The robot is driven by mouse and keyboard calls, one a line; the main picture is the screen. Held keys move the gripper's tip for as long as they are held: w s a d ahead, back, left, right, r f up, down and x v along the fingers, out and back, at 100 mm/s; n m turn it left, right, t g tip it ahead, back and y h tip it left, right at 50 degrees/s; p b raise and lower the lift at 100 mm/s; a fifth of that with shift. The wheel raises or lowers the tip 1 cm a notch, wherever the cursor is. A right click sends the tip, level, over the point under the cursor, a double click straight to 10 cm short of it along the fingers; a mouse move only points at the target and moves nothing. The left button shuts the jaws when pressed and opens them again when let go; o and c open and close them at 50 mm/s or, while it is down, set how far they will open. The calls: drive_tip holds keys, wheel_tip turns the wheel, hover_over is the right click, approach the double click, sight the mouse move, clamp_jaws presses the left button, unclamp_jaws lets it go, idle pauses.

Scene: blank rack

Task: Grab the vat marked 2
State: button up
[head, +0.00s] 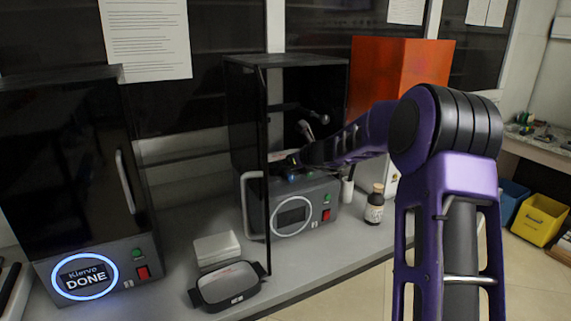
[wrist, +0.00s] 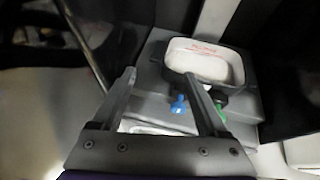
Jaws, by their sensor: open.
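In the wrist view a dark-rimmed vat (wrist: 172,60) with a pale inside and red lettering sits on a grey surface. I cannot read a number on it. My gripper (wrist: 160,78) is open and empty in front of it; the right fingertip overlaps its near rim in the picture. I cannot tell if they touch. In the head view my arm reaches into the open machine (head: 322,190), where the fingertips and that vat are hard to make out. Another dark vat (head: 231,290) with two side handles lies on the counter; its front mark is too small to read.
The machine's open door (head: 257,130) stands just left of my gripper. A closed machine (head: 75,190) reading "DONE" is at left. A white box (head: 217,247), a brown bottle (head: 375,205) and an orange panel (head: 400,75) are nearby. Blue (wrist: 179,105) and green (wrist: 220,112) parts show below the vat.

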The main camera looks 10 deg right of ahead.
drive_tip(key=p+x, duration=0.1)
drive_tip(key=x, duration=0.8)
drive_tip(key=shift+w+a+f, duration=0.2)
drive_tip(key=shift+a, duration=0.05)
drive_tip(key=shift+r, duration=0.1)
clamp_jaws()
